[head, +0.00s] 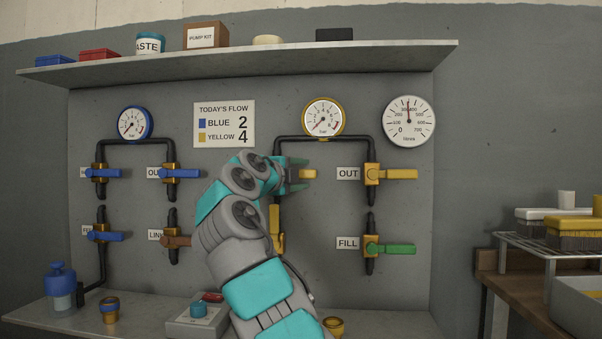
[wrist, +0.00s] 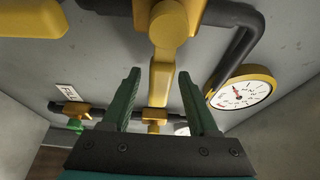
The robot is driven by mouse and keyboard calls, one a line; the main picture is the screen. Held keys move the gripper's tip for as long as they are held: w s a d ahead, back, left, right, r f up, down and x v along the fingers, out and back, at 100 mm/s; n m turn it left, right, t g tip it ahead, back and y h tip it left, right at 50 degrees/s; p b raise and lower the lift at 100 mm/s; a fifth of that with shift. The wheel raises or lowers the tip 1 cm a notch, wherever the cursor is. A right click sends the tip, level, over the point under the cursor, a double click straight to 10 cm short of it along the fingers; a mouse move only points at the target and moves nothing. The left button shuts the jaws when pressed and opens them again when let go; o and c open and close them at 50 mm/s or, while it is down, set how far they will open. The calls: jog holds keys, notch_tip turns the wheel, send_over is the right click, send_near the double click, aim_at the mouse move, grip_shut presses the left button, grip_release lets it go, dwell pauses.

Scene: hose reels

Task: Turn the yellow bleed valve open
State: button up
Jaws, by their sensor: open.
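The left labels of the yellow group are hidden, so I cannot tell which valve is the bleed valve.
The OUT valve (head: 398,174) has a sideways yellow handle, and the FILL valve (head: 398,249) a green one. A yellow-rimmed gauge (head: 323,117) and dark pipes are close above my gripper. Blue-handled valves (head: 103,173) are at left. A shelf (head: 240,61) overhangs the panel.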

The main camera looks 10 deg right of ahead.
grip_shut()
dwell(0.4)
jog(key=shift+f, duration=0.1)
dwell(0.9)
